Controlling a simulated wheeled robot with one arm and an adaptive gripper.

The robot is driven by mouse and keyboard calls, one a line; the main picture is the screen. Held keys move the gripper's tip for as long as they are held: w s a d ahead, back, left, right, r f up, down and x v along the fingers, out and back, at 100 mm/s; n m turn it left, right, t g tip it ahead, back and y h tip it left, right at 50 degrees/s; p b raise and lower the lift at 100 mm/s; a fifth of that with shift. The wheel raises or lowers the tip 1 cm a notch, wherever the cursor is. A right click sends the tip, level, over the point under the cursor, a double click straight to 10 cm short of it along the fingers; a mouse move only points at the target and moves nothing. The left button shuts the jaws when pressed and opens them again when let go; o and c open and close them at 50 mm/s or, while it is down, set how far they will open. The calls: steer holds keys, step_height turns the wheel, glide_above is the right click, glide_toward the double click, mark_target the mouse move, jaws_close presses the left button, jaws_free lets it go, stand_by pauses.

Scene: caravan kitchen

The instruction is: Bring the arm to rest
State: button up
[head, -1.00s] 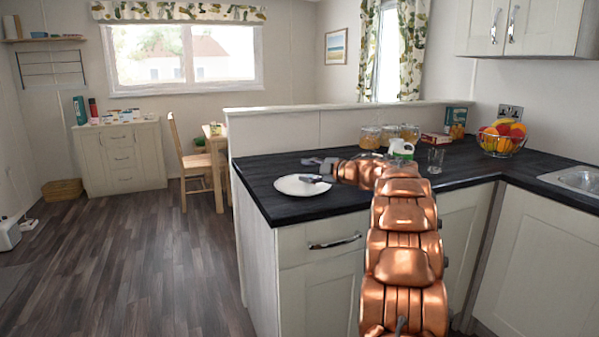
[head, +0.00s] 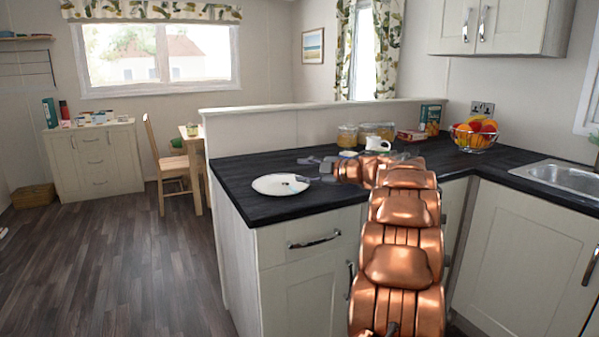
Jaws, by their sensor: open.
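My copper-coloured arm reaches from the bottom of the head view up over the dark counter (head: 235,186). Its grey gripper (head: 304,170) points left, with its fingers spread apart and nothing seen between them. The gripper is at the right edge of a white plate (head: 275,185) on the counter and overlaps it in the picture. I cannot tell whether it touches the plate or the counter. The arm hides part of the counter behind it.
Behind the arm are a white mug (head: 377,144), jars (head: 347,136), a box (head: 430,119) and a wire fruit bowl (head: 475,135). A sink (head: 565,176) lies right. A low partition (head: 260,131) backs the counter. The floor at left is clear.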

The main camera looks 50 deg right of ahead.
steer(key=w+a+r+m+h, duration=0.6)
steer(key=a+r+m+h, duration=0.1)
steer(key=m+h, duration=0.25)
steer(key=s+a+f+m+g+y, duration=0.2)
steer(key=s+a+f+m+g, duration=0.4)
steer(key=s+a+f+g, duration=0.95)
steer(key=s+a+f+g+y, duration=0.1)
steer(key=s+a+f+y, duration=0.1)
steer(key=s+a+f, duration=0.55)
steer(key=s+a+f+n+g+y, duration=0.1)
steer(key=s+a+f+y, duration=0.1)
steer(key=s+a, duration=0.9)
steer(key=s+a+f+g+y, duration=0.1)
steer(key=s+a+f, duration=0.5)
steer(key=s, duration=0.5)
step_height(320, 180, up, 22)
steer(key=a+t+p, duration=0.1)
steer(key=p, duration=1.8)
steer(key=shift+w+f, duration=0.15)
steer(key=shift+w, duration=0.15)
